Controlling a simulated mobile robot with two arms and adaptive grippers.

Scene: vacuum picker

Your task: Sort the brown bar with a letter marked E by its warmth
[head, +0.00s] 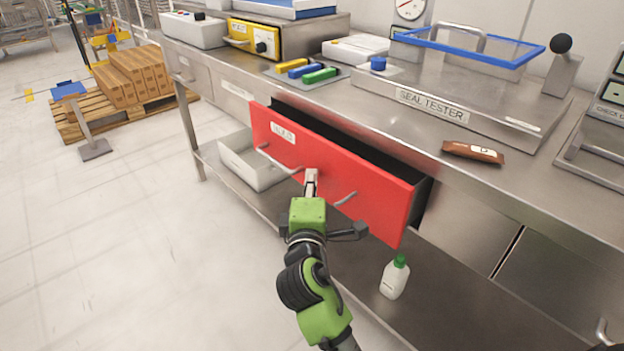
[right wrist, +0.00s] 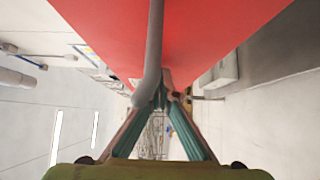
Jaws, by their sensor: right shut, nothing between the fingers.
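The brown bar (head: 472,152) lies flat on the steel counter at the right, with a small pale label; its letter is too small to read surely. The red drawer (head: 375,185) under the counter is pulled partly open, with a white label on its front. My right gripper (head: 311,174) is at the middle of the drawer's handle (head: 345,199), away from the bar. In the right wrist view the fingertips (right wrist: 161,98) come together close by the handle (right wrist: 153,45), with nothing held. I cannot tell whether they touch the handle. My left gripper is not in view.
The seal tester (head: 440,107) stands behind the bar. Coloured blocks (head: 305,70) lie on a plate at the back. Below, a white bin (head: 245,165) and a green-capped bottle (head: 395,278) are on the lower shelf.

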